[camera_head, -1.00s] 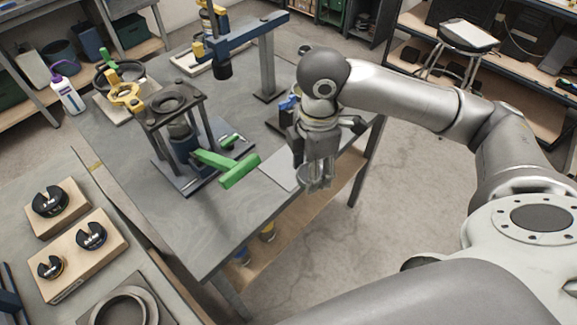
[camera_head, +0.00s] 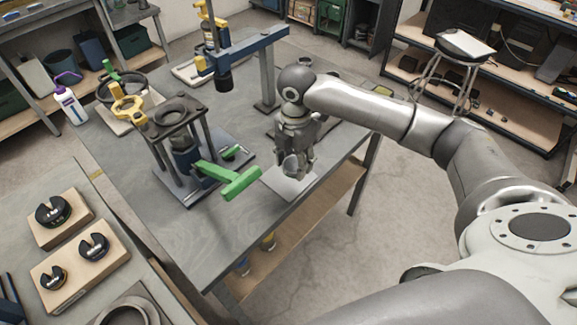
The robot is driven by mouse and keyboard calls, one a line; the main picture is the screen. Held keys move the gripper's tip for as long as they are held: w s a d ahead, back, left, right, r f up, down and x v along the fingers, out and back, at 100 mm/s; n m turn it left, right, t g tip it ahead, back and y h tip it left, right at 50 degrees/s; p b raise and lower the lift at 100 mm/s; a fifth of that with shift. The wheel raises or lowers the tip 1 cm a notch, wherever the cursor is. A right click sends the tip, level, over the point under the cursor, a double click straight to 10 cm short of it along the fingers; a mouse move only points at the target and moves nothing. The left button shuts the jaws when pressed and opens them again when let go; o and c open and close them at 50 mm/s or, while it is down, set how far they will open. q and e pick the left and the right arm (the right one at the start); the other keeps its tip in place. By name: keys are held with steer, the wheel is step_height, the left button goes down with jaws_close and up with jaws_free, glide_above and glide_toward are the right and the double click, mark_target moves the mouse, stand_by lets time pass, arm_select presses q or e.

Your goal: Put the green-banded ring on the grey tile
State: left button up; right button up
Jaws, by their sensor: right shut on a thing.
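My right gripper (camera_head: 294,172) points down over the grey tile (camera_head: 291,191). It is shut on a small grey ring-like piece (camera_head: 290,164), seen edge-on between the fingers. I take this to be the ring; its green band cannot be made out. The fingers hide part of it and the far part of the tile. I cannot tell whether the ring touches the tile. The tile lies flat near the table's right edge. My left gripper is not in view.
A press with a green handle (camera_head: 240,184) stands just left of the tile. A blue-armed stand (camera_head: 266,78) rises behind my gripper. Slotted black weights (camera_head: 53,211) sit on wooden blocks at left. The front of the table (camera_head: 205,235) is clear.

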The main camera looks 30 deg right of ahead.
steer(key=w+f, duration=0.1)
steer(key=f, duration=0.1)
steer(key=w+f, duration=0.2)
steer(key=shift+w+d, duration=0.1)
steer(key=shift+w+f+p, duration=0.15)
steer(key=shift+f+p, duration=0.15)
steer(key=shift+f, duration=1.4)
steer(key=o, duration=1.1)
steer(key=shift+f, duration=0.15)
steer(key=shift+c, duration=0.2)
step_height(320, 180, up, 12)
steer(key=b, duration=0.1)
steer(key=shift+r, duration=0.2)
